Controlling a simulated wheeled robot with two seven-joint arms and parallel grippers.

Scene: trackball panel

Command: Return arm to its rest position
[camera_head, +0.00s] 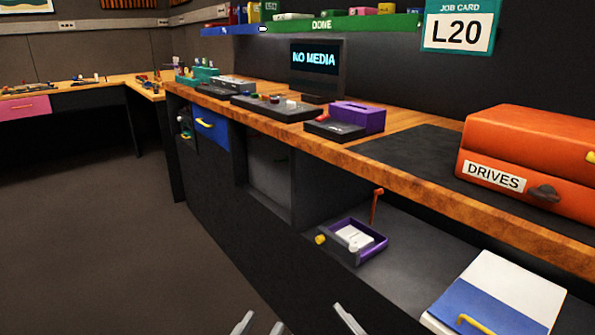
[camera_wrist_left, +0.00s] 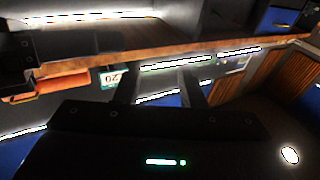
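My left gripper (camera_wrist_left: 158,90) shows in the left wrist view with its two dark fingers standing apart and nothing between them. In the head view only pale finger ends of my left gripper (camera_head: 297,318) show at the bottom edge, in front of the bench's dark lower face. The rest of that arm is out of the head view. I cannot make out my right gripper in either view.
The wooden bench (camera_head: 415,192) runs along the right. On it are an orange DRIVES case (camera_head: 525,150), a purple box (camera_head: 358,115) and a NO MEDIA screen (camera_head: 316,60). A small open tray (camera_head: 370,250) and a white-blue binder (camera_head: 500,295) lie below. The floor (camera_head: 90,230) at left is clear.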

